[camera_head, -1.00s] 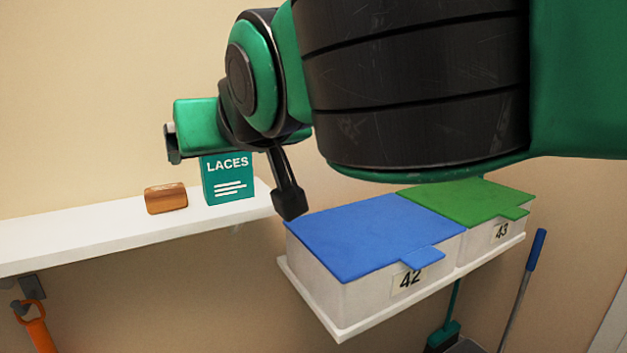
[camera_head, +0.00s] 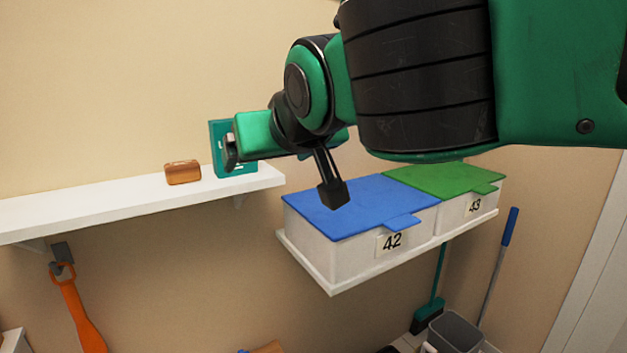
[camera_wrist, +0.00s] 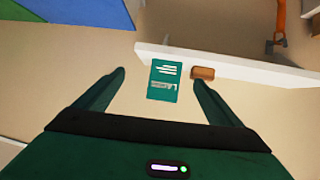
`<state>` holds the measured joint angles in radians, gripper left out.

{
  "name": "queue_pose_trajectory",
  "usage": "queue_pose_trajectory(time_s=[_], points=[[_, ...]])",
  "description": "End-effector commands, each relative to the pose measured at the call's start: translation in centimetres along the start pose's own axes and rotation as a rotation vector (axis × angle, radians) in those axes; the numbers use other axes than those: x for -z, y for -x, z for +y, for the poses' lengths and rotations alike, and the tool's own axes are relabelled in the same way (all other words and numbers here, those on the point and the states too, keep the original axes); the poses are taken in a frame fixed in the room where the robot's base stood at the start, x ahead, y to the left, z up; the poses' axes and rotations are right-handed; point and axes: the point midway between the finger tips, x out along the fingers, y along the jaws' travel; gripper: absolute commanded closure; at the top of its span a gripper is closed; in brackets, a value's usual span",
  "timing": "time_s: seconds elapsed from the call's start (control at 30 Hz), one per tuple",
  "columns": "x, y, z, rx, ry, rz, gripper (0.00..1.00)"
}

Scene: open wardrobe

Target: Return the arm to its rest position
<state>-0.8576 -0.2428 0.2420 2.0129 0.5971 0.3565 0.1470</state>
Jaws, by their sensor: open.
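In the head view my arm partly hides the LACES box (camera_head: 220,140).
A white shelf (camera_head: 100,205) on the left bears a brown brush-like block (camera_head: 183,172). A green-lidded box marked 43 (camera_head: 450,180) stands beside box 42. An orange shoehorn-like tool (camera_head: 78,310) hangs below. A broom (camera_head: 430,312) and a grey bin (camera_head: 455,332) are at lower right.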

Motion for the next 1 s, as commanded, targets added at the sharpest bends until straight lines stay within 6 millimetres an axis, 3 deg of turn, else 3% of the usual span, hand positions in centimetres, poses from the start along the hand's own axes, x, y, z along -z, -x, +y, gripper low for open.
queue_pose_trajectory(time_s=[0.27,0.47,0.6,0.73,0.87,1.0], points=[[-4.5,-1.6,10.0,-0.146,-0.057,-0.136,0.11],[-11.6,-0.9,20.8,-0.293,-0.153,-0.316,0.11],[-17.5,1.3,27.4,-0.382,-0.247,-0.452,0.11],[-23.7,4.6,32.2,-0.45,-0.357,-0.582,0.11],[-29.9,8.7,35.2,-0.498,-0.483,-0.708,0.11],[-36.2,13.4,36.3,-0.521,-0.633,-0.831,0.11]])
